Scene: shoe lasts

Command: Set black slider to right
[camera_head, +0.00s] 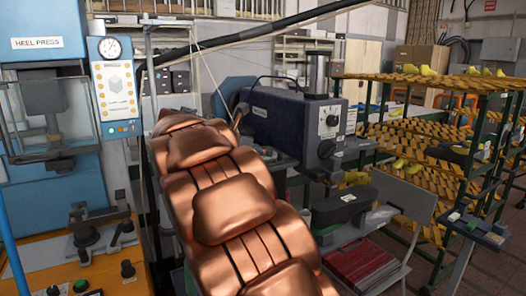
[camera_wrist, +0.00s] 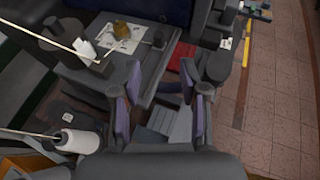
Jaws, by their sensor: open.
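I cannot pick out a black slider for sure in either view. In the head view, a dark blue and grey machine (camera_head: 285,122) stands behind my copper-coloured arm. Its grey end face carries a round dial (camera_head: 332,120) and a dark round knob (camera_head: 326,149). In the wrist view, my gripper (camera_wrist: 165,98) is open, its two dark, purple-padded fingers apart with nothing between them. Beyond the fingers are a dark machine table with a white sheet (camera_wrist: 120,38) on it and a small brown object (camera_wrist: 121,30). My arm hides part of the machine in the head view.
The blue heel press (camera_head: 45,130) stands at left, with black knobs on its orange panel (camera_head: 110,283). A shelf rack of yellow lasts (camera_head: 430,140) is at right. A white thread spool (camera_wrist: 78,141) is at lower left in the wrist view. Tiled floor (camera_wrist: 280,90) is free at right.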

